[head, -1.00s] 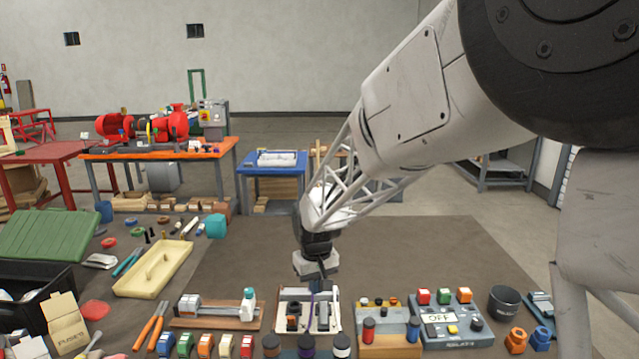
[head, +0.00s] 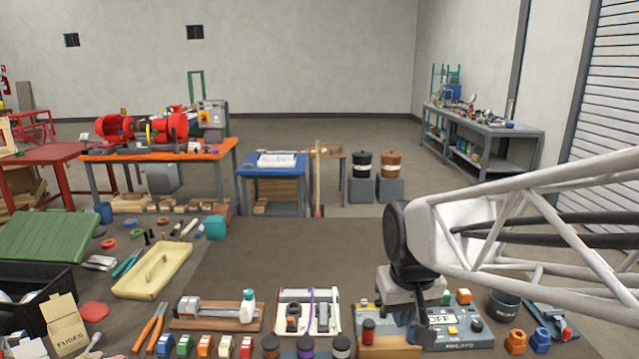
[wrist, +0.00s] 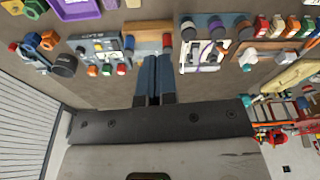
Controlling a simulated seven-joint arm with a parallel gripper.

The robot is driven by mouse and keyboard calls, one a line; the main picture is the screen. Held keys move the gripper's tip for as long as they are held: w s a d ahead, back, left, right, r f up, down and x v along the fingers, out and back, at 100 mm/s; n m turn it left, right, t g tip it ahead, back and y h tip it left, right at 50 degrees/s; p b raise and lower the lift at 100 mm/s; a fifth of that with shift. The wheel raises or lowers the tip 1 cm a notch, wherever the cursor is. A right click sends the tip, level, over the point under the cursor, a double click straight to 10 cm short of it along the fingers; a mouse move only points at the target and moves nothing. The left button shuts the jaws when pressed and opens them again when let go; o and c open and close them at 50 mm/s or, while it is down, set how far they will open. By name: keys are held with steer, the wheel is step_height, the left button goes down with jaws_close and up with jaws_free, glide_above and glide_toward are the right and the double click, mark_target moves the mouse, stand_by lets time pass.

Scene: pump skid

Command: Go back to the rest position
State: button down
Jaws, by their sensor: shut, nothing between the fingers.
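My gripper shows in the wrist view (wrist: 154,82), with its two dark blue fingers pressed together and nothing between them. In the head view my arm reaches in from the right edge, and my gripper (head: 424,325) hangs over the grey relay box (head: 470,340) with the OFF label. It hides part of that box and of the wooden block beside it. I cannot tell in the head view how far above the box the fingertips are.
A white tray (head: 327,327) with a purple cable lies left of my gripper. A black cup (head: 503,305) and orange and blue nuts (head: 516,341) are to the right. The brown mat (head: 290,255) behind is mostly clear. A cream tray (head: 153,270) lies at the left.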

steer(key=s+d+m, duration=0.1)
steer(key=s+d, duration=0.3)
steer(key=s, duration=0.8)
steer(key=shift+s+d+m+t, duration=0.2)
steer(key=shift+s+m+t, duration=0.1)
steer(key=shift+m, duration=0.1)
